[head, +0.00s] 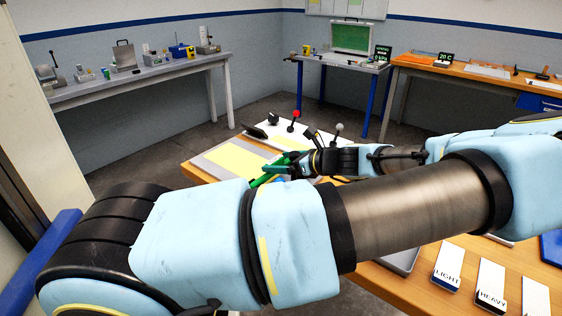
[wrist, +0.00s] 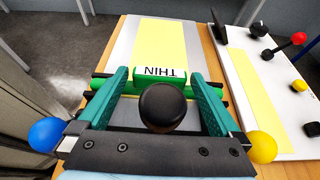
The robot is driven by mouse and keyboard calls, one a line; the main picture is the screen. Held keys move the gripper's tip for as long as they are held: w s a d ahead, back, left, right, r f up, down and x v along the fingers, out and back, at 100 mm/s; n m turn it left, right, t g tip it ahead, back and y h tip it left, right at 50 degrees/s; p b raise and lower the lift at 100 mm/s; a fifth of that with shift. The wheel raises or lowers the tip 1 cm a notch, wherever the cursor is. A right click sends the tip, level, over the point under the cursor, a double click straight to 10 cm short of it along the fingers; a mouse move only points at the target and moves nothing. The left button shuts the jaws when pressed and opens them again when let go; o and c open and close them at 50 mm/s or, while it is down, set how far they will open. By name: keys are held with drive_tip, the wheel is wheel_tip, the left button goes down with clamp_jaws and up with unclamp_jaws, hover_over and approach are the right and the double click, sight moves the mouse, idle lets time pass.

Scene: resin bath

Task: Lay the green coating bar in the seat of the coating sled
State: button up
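The green coating bar (wrist: 160,87) lies crosswise between my gripper's fingers in the wrist view, with a white THIN label on its middle. Its ends stick out past both fingers. My gripper (wrist: 159,76) has teal fingers, one at each side of the labelled block, and appears shut on it. In the head view the bar (head: 261,181) shows as a small green piece by the gripper. Dark rod ends show beside the bar; I cannot tell whether they belong to the coating sled. I cannot make out the sled or its seat. A black ball hides part of the middle.
A grey plate with a yellow sheet (wrist: 157,42) lies beyond the bar. At right is a white board (wrist: 262,110) with a yellow strip and red, yellow and black knobs. LIGHT (head: 448,267) and HEAVY (head: 491,286) blocks stand at the near right. My arm covers much of the table.

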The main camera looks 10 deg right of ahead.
drive_tip(key=shift+r, duration=0.2)
drive_tip(key=shift+s+d, duration=0.25)
drive_tip(key=shift+d, duration=0.05)
drive_tip(key=b+v, duration=0.4)
drive_tip(key=v, duration=0.7)
drive_tip(key=shift+s+d+r, duration=0.1)
